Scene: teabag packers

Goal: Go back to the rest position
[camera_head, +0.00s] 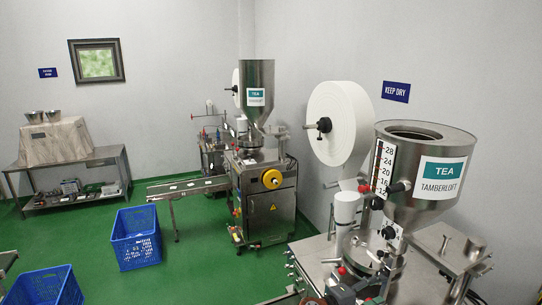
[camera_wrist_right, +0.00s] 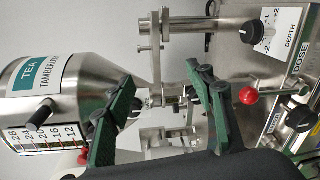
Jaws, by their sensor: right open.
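My right gripper (camera_head: 356,290) is at the bottom of the head view, in front of the near tea machine (camera_head: 415,265), and partly cut off by the frame edge. In the right wrist view, its two green-padded fingers (camera_wrist_right: 160,95) are spread apart with nothing held between them. Past the fingers are the machine's metal rods and, at left, its hopper (camera_wrist_right: 60,90) with a TEA TAMBERLOFT label and a scale. My left gripper is not in view.
A white paper roll (camera_head: 345,122) is behind the near hopper. A second machine (camera_head: 265,205), blue crates (camera_head: 136,250) and a steel table (camera_head: 110,155) stand farther off on open green floor.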

